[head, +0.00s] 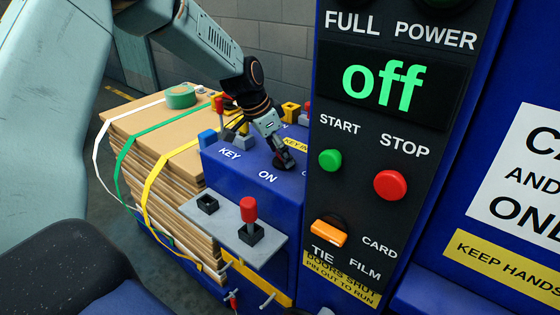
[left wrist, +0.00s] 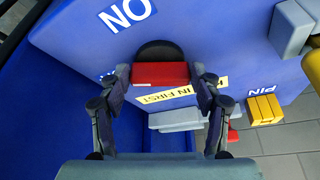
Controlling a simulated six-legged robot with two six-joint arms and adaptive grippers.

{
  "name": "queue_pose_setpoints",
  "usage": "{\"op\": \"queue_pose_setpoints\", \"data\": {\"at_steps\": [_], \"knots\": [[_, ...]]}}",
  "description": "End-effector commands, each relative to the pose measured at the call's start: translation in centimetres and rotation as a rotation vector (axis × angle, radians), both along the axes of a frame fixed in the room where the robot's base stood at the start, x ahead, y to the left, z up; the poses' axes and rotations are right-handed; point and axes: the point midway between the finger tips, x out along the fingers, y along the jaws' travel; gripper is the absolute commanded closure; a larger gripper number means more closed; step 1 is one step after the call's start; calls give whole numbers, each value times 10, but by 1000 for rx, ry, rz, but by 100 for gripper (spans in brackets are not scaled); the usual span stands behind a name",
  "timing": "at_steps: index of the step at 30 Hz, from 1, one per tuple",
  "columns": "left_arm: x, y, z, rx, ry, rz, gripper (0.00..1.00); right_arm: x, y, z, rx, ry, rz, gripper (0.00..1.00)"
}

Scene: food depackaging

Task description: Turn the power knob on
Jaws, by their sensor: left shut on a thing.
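The power knob (left wrist: 160,73) is a red bar on a black round base on the blue panel in the left wrist view. My left gripper (left wrist: 160,76) has a finger at each end of the bar and is shut on it. In the head view my left gripper (head: 284,160) reaches down to the blue box top, beside the "ON" label, and largely hides the knob. The display (head: 383,88) reads "off" in green. My right gripper is in neither view.
A green start button (head: 330,160), a red stop button (head: 390,185) and an orange selector (head: 328,233) are on the black panel. A red-topped lever (head: 249,210) stands on a grey plate in front. Strapped cardboard (head: 150,120) is stacked at left.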

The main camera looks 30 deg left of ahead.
Motion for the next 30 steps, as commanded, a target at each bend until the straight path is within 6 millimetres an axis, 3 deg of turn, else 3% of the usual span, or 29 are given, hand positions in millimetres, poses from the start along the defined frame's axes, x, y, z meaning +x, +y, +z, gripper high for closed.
{"op": "queue_pose_setpoints", "data": {"at_steps": [3,12,30], "knots": [[1,2,-5,-1,1,-111,68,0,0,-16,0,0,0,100],[3,4,-3,0,4,-399,68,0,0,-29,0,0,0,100],[8,6,-2,1,5,-930,68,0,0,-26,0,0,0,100]]}}
